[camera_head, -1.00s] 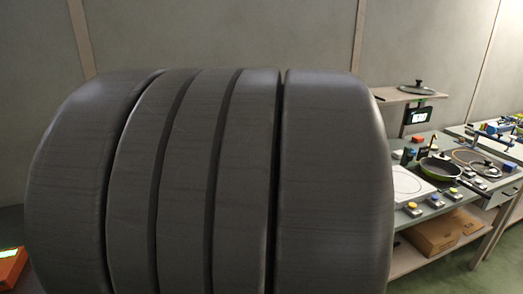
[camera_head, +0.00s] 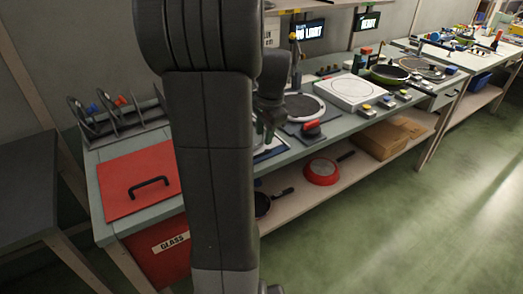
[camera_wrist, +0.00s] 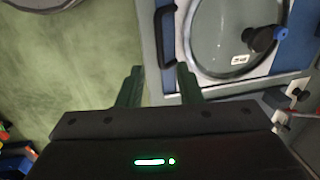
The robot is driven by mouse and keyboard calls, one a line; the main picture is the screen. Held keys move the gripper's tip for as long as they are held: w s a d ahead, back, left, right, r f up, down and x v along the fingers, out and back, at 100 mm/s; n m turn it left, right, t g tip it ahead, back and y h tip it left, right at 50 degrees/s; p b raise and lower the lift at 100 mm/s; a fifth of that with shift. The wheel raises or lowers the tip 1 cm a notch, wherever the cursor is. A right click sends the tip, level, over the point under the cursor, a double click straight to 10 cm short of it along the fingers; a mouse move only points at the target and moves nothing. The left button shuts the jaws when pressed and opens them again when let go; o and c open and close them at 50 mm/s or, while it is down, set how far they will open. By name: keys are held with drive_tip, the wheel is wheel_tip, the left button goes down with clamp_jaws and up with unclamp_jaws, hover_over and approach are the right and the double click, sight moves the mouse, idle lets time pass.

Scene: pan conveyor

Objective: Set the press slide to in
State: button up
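In the wrist view a blue and white tray-like piece carries a round glass lid (camera_wrist: 222,50) with a dark knob (camera_wrist: 262,38). A black bar handle (camera_wrist: 165,38) stands at its left edge; I take this for the press slide's handle, but cannot be sure. My gripper (camera_wrist: 160,84) has its two fingers apart, with nothing between the tips; the right fingertip is close to the handle's lower end. In the head view my gripper (camera_head: 267,120) is over the bench's front edge, partly hidden by my arm. Whether the slide is in or out cannot be told.
The bench holds a red lid (camera_head: 138,182) with a handle, a lid rack (camera_head: 120,122), a round plate (camera_head: 301,106), a white hob (camera_head: 349,90) and a green pan (camera_head: 387,74). A red pan (camera_head: 321,172) and cardboard boxes (camera_head: 381,140) are on the shelf below. The floor in front is clear.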

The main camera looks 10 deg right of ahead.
drive_tip(key=f, duration=0.2)
drive_tip(key=w+f, duration=0.1)
drive_tip(key=f, duration=0.4)
drive_tip(key=shift+w+a+f+b, duration=0.15)
drive_tip(key=shift+a+b, duration=0.1)
drive_tip(key=shift+b, duration=0.05)
clamp_jaws()
